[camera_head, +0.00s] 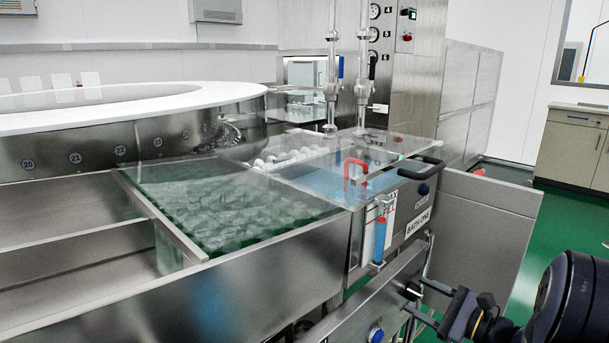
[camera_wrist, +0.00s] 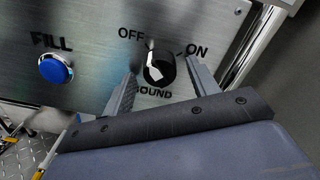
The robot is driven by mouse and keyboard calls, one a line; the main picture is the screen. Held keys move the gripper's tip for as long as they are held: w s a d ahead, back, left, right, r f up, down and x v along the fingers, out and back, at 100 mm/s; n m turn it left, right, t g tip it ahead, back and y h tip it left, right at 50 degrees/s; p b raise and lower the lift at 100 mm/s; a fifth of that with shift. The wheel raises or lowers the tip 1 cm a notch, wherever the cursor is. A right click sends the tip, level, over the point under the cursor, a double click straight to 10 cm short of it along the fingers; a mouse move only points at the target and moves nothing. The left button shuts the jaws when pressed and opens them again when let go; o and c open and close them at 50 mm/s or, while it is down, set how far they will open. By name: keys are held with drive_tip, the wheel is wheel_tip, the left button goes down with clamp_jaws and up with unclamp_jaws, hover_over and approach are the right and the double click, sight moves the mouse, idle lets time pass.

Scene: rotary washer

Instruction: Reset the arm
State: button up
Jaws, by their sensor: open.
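My gripper (camera_head: 421,303) is at the lower right in the head view, in front of the washer's steel front panel. In the wrist view my gripper (camera_wrist: 160,92) is open, with one finger on each side of a black rotary knob (camera_wrist: 158,66). The knob sits between the printed words OFF and ON. I cannot tell whether the fingers touch it. The label under the knob is partly hidden by my gripper; "OUND" shows. My black arm (camera_head: 572,300) reaches in from the lower right.
A blue FILL button (camera_wrist: 55,68) is left of the knob. The BATH ONE tank (camera_head: 418,225) has a black handle (camera_head: 420,167) and a red handle (camera_head: 355,171) above. A round washer (camera_head: 130,120) stands at left. Green floor (camera_head: 560,225) is open at right.

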drive_tip(key=m+p, duration=0.5)
drive_tip(key=m, duration=0.1)
drive_tip(key=shift+r+p, duration=0.1)
drive_tip(key=shift+p, duration=0.25)
drive_tip(key=shift+s+d, duration=0.35)
drive_tip(key=shift+s, duration=0.05)
